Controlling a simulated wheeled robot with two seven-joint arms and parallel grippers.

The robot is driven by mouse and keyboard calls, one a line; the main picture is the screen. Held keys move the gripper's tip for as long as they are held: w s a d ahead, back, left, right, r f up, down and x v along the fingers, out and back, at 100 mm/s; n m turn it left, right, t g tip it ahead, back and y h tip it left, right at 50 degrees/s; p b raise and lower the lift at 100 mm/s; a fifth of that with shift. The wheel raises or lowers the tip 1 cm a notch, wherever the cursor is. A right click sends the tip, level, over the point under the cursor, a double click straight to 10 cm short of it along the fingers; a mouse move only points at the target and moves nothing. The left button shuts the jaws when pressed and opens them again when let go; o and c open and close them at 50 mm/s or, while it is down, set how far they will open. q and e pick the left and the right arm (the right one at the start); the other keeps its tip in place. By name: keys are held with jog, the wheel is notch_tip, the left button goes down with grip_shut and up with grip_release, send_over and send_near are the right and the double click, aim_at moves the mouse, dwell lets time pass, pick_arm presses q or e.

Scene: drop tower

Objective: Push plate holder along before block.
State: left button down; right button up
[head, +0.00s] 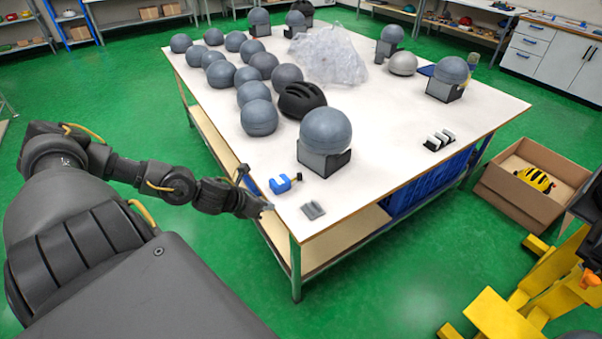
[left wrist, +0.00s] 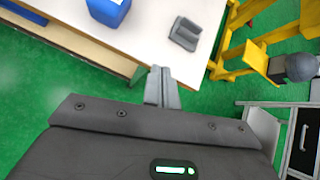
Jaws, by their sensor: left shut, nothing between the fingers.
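A small grey slotted piece, which looks like the plate holder (head: 313,210), lies on the white tabletop near its front corner. It also shows in the left wrist view (left wrist: 185,33), close to the table edge. A blue item (head: 281,185) with a dark and yellow end stands behind and left of it; its blue body is partly cut off in the left wrist view (left wrist: 108,10). I cannot tell which thing is the block. My left gripper (head: 266,207) is shut and empty at the table's front-left edge, left of the holder and apart from it. My right gripper is not in view.
The table (head: 400,135) carries several grey headforms, a black helmet (head: 301,99) and a clear plastic bag (head: 328,55). A black-and-white piece (head: 438,140) lies near the right edge. A yellow frame (head: 540,290) and a cardboard box (head: 515,190) stand at right. The tabletop right of the holder is clear.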

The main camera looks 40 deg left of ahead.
pick_arm(q)
jog(key=s+d+r+m, duration=0.2)
jog(key=d+m, duration=0.1)
jog(key=m, duration=0.1)
jog(key=p, duration=0.2)
send_near(309, 211)
jog(key=f, duration=0.3)
jog(key=shift+a+n+h, duration=0.2)
jog(key=shift+n+h, duration=0.1)
jog(key=shift+w+d+f+p, duration=0.1)
jog(key=shift+w+d+p, duration=0.1)
jog(key=shift+w+p, duration=0.35)
jog(key=shift+w+d+f+p, duration=0.1)
jog(key=shift+w+d+p, duration=0.1)
jog(key=shift+w, duration=0.65)
jog(key=shift+w+d+f+p, duration=0.1)
jog(key=shift+w+d+p, duration=0.1)
jog(key=shift+w+p, duration=0.35)
jog(key=shift+w, duration=0.15)
